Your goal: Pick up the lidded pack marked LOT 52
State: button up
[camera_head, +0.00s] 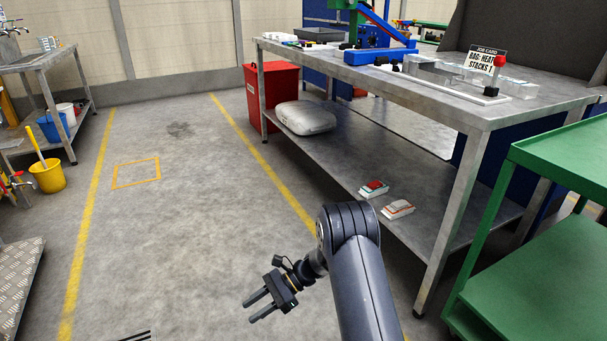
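Two small packs lie side by side on the lower shelf (335,155) of the steel workbench. One pack (373,189) has a red top over a pale base. The other pack (398,209), nearer to me, has a whitish top with an orange-red edge. Any lot marking is too small to read, so I cannot tell which is LOT 52. My gripper (251,311) is open and empty over the bare floor, to the left of and nearer than the packs, with its fingers pointing left.
The bench top (440,95) overhangs the shelf, and a bench leg (455,225) stands right of the packs. A grey-white sack (305,117) lies farther back on the shelf. A red bin (271,95) stands behind. A green cart (545,240) is at right.

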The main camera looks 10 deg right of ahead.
aim_at(376, 188)
jog(key=i+j+z, duration=0.2)
jog(key=i, duration=0.25)
jog(key=i+j+z, duration=0.15)
jog(key=i, duration=0.25)
jog(key=i+j+z, duration=0.2)
jog(key=i, duration=0.2)
jog(key=i+j+z, duration=0.15)
jog(key=z, duration=0.3)
jog(key=i+j+z, duration=0.25)
jog(key=z, duration=0.25)
jog(key=i+j+z, duration=0.15)
jog(key=z, duration=0.3)
jog(key=j+z, duration=0.95)
jog(key=j, duration=0.15)
jog(key=i, duration=0.1)
